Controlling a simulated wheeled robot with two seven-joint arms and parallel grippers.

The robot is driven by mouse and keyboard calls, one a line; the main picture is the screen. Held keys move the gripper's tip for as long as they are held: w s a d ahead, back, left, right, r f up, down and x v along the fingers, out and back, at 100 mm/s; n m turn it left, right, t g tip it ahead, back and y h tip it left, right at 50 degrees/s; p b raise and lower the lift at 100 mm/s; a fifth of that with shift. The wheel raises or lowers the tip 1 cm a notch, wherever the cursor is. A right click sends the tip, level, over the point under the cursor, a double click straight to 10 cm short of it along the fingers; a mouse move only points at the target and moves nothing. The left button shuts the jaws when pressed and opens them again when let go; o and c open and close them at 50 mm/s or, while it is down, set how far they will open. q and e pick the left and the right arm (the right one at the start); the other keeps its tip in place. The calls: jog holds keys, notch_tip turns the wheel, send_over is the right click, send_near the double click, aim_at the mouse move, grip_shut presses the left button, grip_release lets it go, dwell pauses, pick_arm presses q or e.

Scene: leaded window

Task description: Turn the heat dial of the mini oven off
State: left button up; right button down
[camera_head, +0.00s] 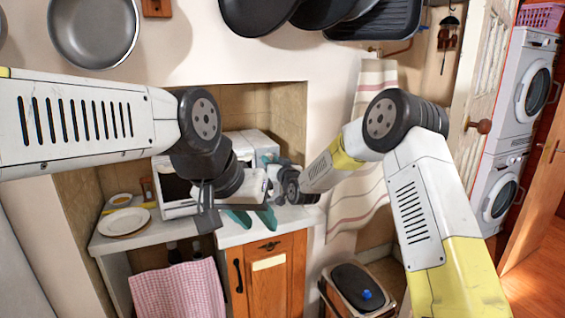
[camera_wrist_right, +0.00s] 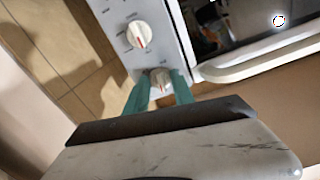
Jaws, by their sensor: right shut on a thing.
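The white mini oven (camera_head: 262,143) stands on the counter in the alcove, partly hidden behind my left arm. In the right wrist view its panel shows a white dial (camera_wrist_right: 139,34) with a red pointer mark and a second white dial (camera_wrist_right: 160,76) beside it. My right gripper (camera_wrist_right: 159,92) is shut on this second dial, one teal finger on each side. The labels are too small to read, so I cannot tell which is the heat dial. In the head view my right gripper (camera_head: 270,162) is at the oven front. My left gripper (camera_head: 252,218) is open and empty, in front of the counter.
A white plate (camera_head: 124,222) and a small bowl (camera_head: 121,199) are on the counter (camera_head: 225,238) at left. The oven door handle (camera_wrist_right: 255,62) is close to the held dial. A pink checked towel (camera_head: 178,290) hangs below. A striped curtain (camera_head: 350,200) hangs at right.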

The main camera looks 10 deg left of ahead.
jog(key=shift+f+n, duration=0.15)
jog(key=shift+n, duration=0.85)
jog(key=c, duration=1.1)
grip_release()
jog(key=v, duration=0.8)
jog(key=shift+w, duration=0.1)
